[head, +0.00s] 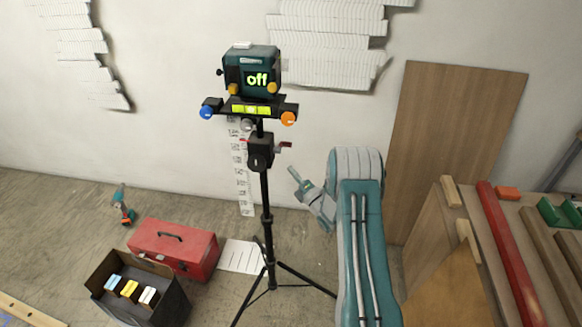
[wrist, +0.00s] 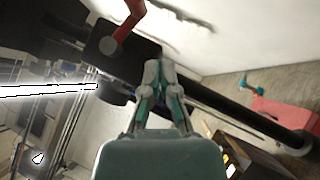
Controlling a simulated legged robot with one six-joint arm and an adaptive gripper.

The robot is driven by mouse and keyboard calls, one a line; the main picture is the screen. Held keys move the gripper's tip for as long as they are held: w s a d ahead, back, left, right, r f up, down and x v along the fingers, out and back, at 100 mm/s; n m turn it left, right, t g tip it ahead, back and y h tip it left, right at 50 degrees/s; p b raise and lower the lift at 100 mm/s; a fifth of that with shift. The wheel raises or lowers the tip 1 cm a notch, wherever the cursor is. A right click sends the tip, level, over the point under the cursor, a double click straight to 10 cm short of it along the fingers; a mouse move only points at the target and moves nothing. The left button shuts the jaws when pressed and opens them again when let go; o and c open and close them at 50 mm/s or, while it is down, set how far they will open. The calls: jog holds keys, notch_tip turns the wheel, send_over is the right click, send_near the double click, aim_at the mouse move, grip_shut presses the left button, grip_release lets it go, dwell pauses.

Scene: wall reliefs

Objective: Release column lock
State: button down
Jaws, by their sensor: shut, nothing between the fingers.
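The tripod column (head: 264,205) stands upright and carries a black clamp block (head: 260,152) with a small red lever (head: 284,144) on its right side. In the wrist view the red lever (wrist: 130,22) hangs at the top, attached by a round pivot to the dark block. My gripper (head: 295,173) is to the right of the column and a little below the lever. Its closed fingers (wrist: 160,68) show in the wrist view, shut and empty, with the lever up and left of the fingertips. I see no contact with the lever.
A red toolbox (head: 172,250) and an open black box (head: 105,268) are on the floor at left. A timber-loaded bench (head: 487,270) and brown board (head: 455,135) stand at right.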

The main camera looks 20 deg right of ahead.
jog(key=f+v, duration=0.1)
jog(key=v, duration=0.7)
jog(key=shift+w+d, duration=0.25)
jog(key=shift+d, duration=0.15)
jog(key=shift+f, duration=0.1)
